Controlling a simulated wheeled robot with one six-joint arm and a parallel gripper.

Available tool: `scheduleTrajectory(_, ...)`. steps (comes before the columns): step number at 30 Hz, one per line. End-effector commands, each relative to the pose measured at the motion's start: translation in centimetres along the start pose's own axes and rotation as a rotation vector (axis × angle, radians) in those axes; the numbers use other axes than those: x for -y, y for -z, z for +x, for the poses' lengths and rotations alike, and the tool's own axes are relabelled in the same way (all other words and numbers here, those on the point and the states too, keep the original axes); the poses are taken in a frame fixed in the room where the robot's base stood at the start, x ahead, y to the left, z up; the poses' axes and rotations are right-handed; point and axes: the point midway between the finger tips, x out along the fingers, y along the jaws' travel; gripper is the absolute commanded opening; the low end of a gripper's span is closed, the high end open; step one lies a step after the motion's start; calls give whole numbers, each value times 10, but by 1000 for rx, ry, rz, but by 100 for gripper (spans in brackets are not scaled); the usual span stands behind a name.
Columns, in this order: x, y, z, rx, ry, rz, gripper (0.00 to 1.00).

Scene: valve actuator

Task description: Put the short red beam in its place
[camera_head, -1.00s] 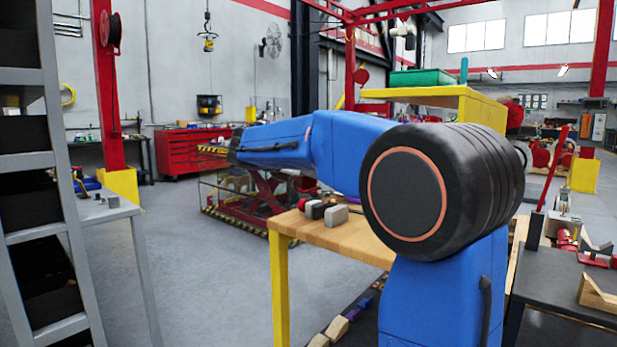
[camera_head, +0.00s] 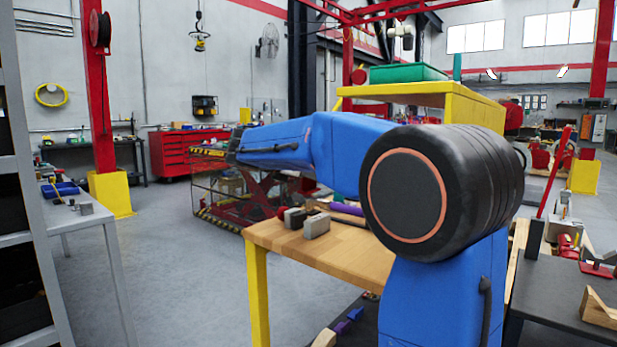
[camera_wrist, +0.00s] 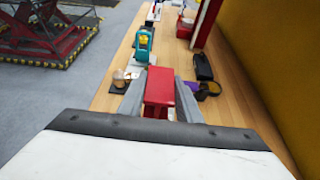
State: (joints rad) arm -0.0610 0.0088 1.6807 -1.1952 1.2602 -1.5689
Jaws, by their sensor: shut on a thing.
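My gripper (camera_wrist: 159,98) shows in the wrist view, its two grey fingers on either side of a red block-like piece, the short red beam (camera_wrist: 159,90). The fingers are shut on the beam, which is held above or close to the wooden table (camera_wrist: 117,62); I cannot tell the gap. In the head view my blue arm reaches to the left, and neither the gripper nor the beam can be made out there. The place for the beam cannot be made out.
A teal and yellow item (camera_wrist: 143,42), a black item (camera_wrist: 203,66) and a purple item (camera_wrist: 192,87) lie around the gripper on the table. A yellow wall (camera_wrist: 262,45) stands close at right. In the head view, a grey block (camera_head: 316,225) lies on the table; open floor (camera_head: 175,270) is at left.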

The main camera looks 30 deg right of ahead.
Motion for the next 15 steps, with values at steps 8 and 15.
scheduleTrajectory(8, 0, 11, 3, -1, -1, -1, 0)
scheduleTrajectory(15, 0, 28, 10, -1, 0, 0, 0)
